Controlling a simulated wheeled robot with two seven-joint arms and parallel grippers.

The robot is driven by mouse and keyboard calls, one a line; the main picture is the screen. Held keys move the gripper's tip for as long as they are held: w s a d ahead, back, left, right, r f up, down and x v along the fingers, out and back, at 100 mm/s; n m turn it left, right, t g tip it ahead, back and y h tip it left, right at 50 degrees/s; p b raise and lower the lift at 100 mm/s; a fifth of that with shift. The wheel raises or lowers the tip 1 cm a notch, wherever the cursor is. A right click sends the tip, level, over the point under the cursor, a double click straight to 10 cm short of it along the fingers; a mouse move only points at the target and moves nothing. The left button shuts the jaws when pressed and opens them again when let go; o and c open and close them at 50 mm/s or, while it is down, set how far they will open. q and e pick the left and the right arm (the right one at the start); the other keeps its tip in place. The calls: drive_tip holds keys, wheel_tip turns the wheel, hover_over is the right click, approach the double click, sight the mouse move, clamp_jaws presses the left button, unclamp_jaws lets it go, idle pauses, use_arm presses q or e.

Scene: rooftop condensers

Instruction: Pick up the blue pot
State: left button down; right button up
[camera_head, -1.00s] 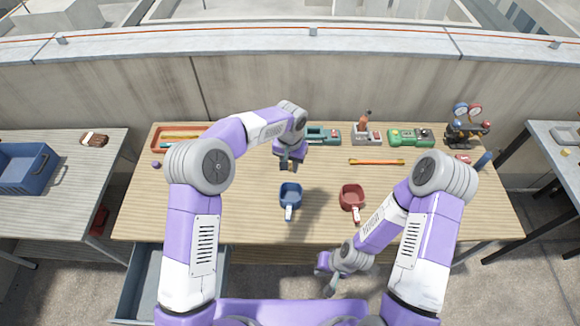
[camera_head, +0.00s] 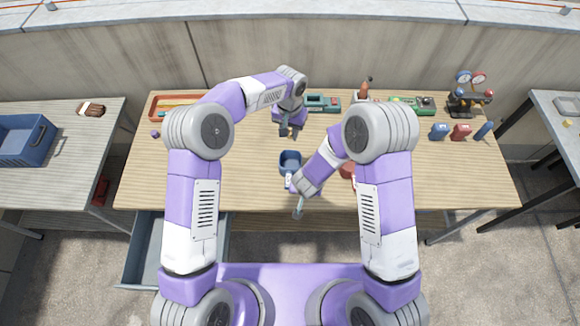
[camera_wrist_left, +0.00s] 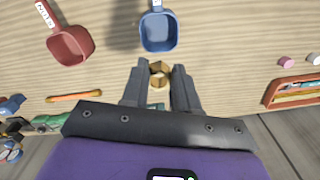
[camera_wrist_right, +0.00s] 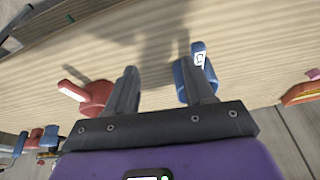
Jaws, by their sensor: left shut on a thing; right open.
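The blue pot (camera_head: 290,157) stands on the wooden table, its handle toward me. In the right wrist view the pot (camera_wrist_right: 181,85) is partly hidden behind one finger. My right gripper (camera_head: 297,201) is open and empty, close to the pot's handle; I cannot tell if it touches. Its fingers spread wide in the right wrist view (camera_wrist_right: 162,80). My left gripper (camera_head: 289,131) is shut on a small brass piece (camera_wrist_left: 160,72), on the far side of the pot.
A red pot (camera_wrist_left: 70,44) stands beside the blue one, mostly hidden by my right arm in the head view. An orange tray (camera_head: 155,107), a green device (camera_head: 425,105) and a gauge set (camera_head: 469,98) line the back. The table's left front is clear.

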drive_tip(key=t, duration=0.1)
approach(288, 178)
drive_tip(key=x, duration=1)
drive_tip(key=shift+d+f, duration=0.1)
drive_tip(key=shift+f, duration=0.1)
clamp_jaws()
